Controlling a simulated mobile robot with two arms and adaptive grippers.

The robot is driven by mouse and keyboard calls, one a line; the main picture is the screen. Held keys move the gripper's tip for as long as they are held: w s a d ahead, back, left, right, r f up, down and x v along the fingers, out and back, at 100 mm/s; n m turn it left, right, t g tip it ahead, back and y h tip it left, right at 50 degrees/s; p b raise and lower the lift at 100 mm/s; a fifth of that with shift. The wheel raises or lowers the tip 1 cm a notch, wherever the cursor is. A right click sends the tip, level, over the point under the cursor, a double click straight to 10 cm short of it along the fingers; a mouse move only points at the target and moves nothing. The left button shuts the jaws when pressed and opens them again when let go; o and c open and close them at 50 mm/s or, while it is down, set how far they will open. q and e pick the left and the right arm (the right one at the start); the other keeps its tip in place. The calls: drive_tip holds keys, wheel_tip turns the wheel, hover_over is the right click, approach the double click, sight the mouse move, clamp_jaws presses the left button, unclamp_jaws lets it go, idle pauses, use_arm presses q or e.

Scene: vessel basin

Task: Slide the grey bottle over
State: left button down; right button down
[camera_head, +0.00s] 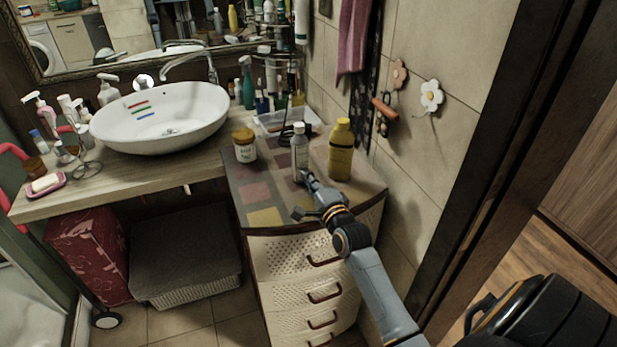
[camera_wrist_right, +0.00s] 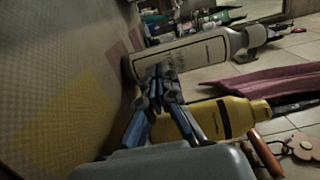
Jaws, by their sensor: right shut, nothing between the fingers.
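The grey bottle (camera_head: 300,150) stands upright on top of the drawer cabinet (camera_head: 240,203), left of a yellow bottle. In the right wrist view the grey bottle (camera_wrist_right: 185,54) appears lying sideways because the camera is rolled. My right gripper (camera_head: 306,180) is low over the cabinet top, right in front of the grey bottle's lower part. In the right wrist view its fingertips (camera_wrist_right: 160,80) are together and empty, at or very near the bottle's side; I cannot tell whether they touch. My left gripper is not in view.
A yellow bottle (camera_head: 341,150) stands close to the right of the grey bottle. A jar (camera_head: 245,145) stands to the left and a clear tray (camera_head: 285,120) behind. The patterned cabinet top is free at the front left. The tiled wall (camera_head: 400,200) bounds the right.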

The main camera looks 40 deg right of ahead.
sight(293, 157)
drive_tip(key=shift+w, duration=0.2)
drive_tip(key=w+b, duration=0.1)
drive_tip(key=w, duration=0.2)
drive_tip(key=w+d+b, duration=0.1)
drive_tip(key=w, duration=0.2)
drive_tip(key=w+b, duration=0.1)
drive_tip(key=w, duration=0.3)
drive_tip(key=shift+d+f+b, duration=0.2)
drive_tip(key=shift+d+b, duration=0.1)
drive_tip(key=shift+d, duration=0.1)
drive_tip(key=shift+w+r, duration=0.2)
drive_tip(key=shift+w, duration=0.2)
